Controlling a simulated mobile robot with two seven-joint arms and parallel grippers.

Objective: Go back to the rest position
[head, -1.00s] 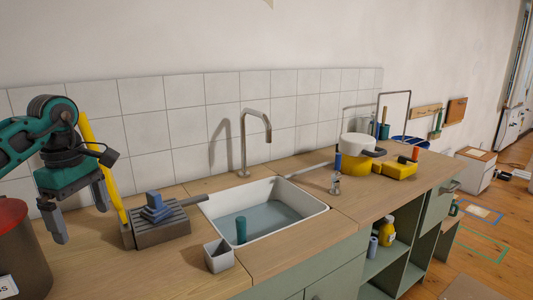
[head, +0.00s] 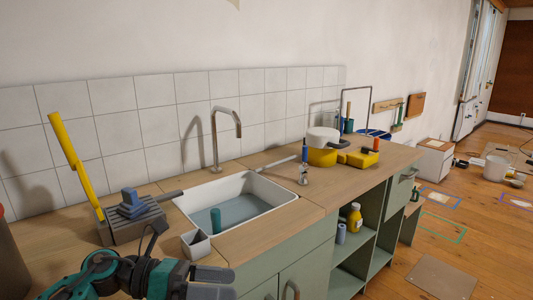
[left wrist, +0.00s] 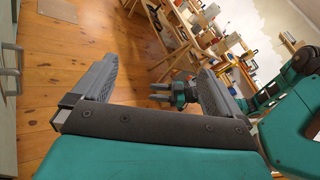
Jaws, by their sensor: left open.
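My left gripper (head: 220,283) is low at the bottom edge of the head view, in front of the counter. In the left wrist view my left gripper (left wrist: 157,78) is open, its two grey fingers wide apart with nothing between them but the view of the floor and room beyond. Another teal gripper, which looks like my right gripper (left wrist: 163,92), shows small beyond these fingers in the left wrist view. I cannot tell whether it is open or shut. It does not show in the head view.
The wooden counter (head: 262,237) holds a white sink (head: 285,196), a grey slotted block (head: 125,231) with a yellow-handled tool (head: 76,165), a small grey cup (head: 196,244) and a yellow-and-white pot (head: 321,155). Green cabinets (head: 309,270) stand below. Floor shows at right.

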